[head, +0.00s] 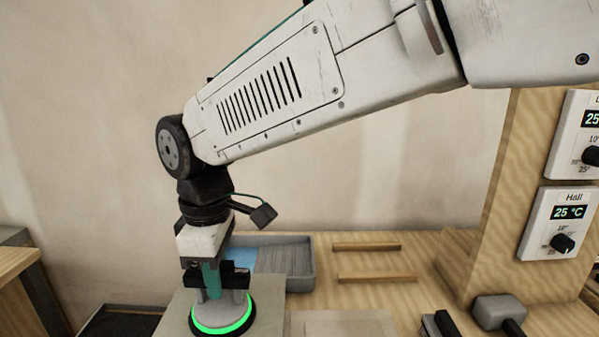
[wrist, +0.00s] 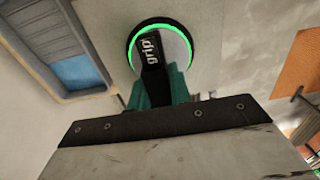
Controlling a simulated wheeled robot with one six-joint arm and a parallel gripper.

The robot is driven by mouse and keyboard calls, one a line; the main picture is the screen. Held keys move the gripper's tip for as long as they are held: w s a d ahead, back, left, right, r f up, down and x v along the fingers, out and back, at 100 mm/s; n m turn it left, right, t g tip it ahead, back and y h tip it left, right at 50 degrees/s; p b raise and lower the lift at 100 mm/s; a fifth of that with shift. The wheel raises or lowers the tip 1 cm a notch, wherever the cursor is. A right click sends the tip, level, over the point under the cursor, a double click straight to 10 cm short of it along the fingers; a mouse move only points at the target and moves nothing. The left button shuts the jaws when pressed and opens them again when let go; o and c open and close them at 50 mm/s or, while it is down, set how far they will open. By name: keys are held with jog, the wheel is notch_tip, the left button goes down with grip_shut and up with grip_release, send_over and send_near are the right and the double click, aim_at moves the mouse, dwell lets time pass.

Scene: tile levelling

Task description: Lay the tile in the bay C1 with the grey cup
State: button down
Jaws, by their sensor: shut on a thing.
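The grey cup (head: 222,314) is a round suction cup with a lit green ring and an upright handle. My gripper (head: 208,279) is shut on the handle. The cup stands upright against a flat grey slab (head: 270,310), which looks like the tile. In the wrist view the cup (wrist: 178,45) shows a dark grip label and the green ring, with the grey surface (wrist: 225,50) around it. I cannot tell whether the slab is raised or resting. No C1 marking is legible, so I cannot pick out that bay.
A grey tray (head: 308,266) with blue and grey contents lies behind the cup. Two wooden strips (head: 366,246) (head: 378,278) lie on the bench (head: 410,262). A pale slab (head: 345,323) is at the front. Thermostats (head: 560,223) hang on a wooden post at right.

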aim_at(222, 308)
jog(key=shift+f, duration=1.65)
jog(key=shift+f, duration=0.4)
jog(key=shift+f, duration=1.45)
jog(key=shift+f, duration=0.85)
dwell(0.7)
jog(key=c, duration=1.2)
grip_release()
